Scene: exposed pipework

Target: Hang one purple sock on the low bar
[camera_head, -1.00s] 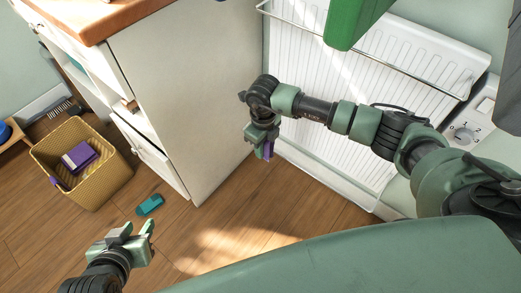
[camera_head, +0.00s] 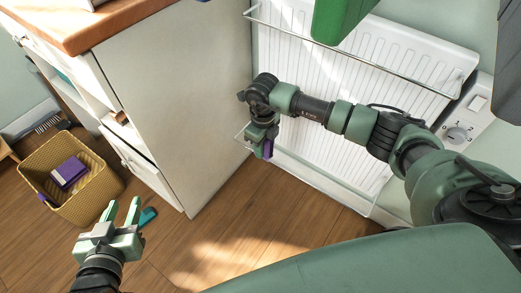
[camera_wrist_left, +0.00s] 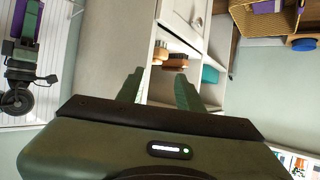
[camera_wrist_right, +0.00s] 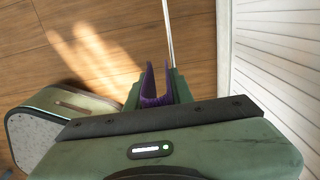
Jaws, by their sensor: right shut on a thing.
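My right gripper (camera_head: 262,143) is shut on a purple sock (camera_head: 268,149) in front of the lower part of the radiator, beside the cabinet corner. In the right wrist view the sock (camera_wrist_right: 155,92) shows between the two fingers. The thin low bar (camera_wrist_right: 168,30) runs up to the fingers there; I cannot tell whether the sock touches it. My left gripper (camera_head: 122,212) is open and empty above the floor near the basket. More purple cloth (camera_head: 68,172) lies in the yellow woven basket (camera_head: 92,205).
The white radiator (camera_head: 300,60) also has an upper bar (camera_head: 350,57). A white cabinet (camera_head: 180,90) stands at its left.

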